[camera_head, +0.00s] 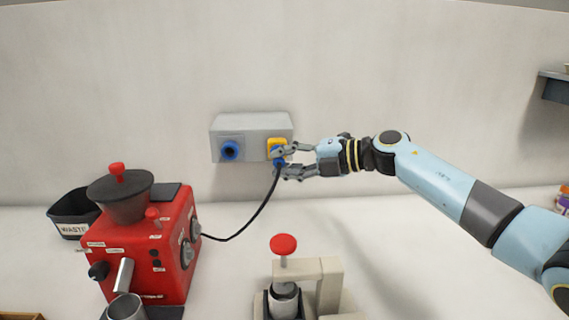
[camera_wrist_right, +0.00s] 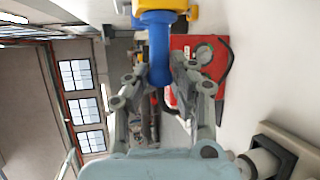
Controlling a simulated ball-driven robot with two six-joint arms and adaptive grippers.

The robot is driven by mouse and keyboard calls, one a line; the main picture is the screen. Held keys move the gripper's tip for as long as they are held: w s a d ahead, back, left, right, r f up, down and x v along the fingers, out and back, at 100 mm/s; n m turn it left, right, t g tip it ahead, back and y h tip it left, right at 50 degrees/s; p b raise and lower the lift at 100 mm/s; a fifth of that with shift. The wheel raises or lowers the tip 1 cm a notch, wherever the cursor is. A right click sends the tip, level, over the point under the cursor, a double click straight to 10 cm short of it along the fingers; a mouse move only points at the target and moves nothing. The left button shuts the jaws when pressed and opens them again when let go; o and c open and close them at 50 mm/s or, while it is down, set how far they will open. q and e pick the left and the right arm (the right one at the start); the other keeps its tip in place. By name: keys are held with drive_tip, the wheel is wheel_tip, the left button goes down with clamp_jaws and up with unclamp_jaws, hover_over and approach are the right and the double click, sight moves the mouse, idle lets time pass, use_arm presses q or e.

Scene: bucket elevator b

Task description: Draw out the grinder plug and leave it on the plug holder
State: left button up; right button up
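The blue grinder plug (camera_head: 280,162) sits at the right, yellow-framed outlet (camera_head: 276,143) of the grey wall box (camera_head: 252,123). Its black cord runs down to the red grinder (camera_head: 150,248). My right gripper (camera_head: 284,161) reaches in from the right with a finger on each side of the plug. In the right wrist view, the fingertips close against the blue plug body (camera_wrist_right: 159,60), whose upper end meets a wider blue collar beside yellow. I cannot tell which thing is the plug holder. My left gripper is not in view.
A second blue round socket (camera_head: 230,150) is on the box's left side. A waste bin (camera_head: 72,213) stands behind the grinder. A pale stand with a red knob (camera_head: 283,244) is at front centre. The counter to its right is clear.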

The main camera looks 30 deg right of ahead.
drive_tip(key=o, duration=0.5)
drive_tip(key=shift+w+d, duration=0.1)
drive_tip(key=shift+w, duration=0.05)
drive_tip(key=shift+s, duration=0.2)
drive_tip(key=v, duration=1.1)
drive_tip(key=shift+s+d, duration=0.3)
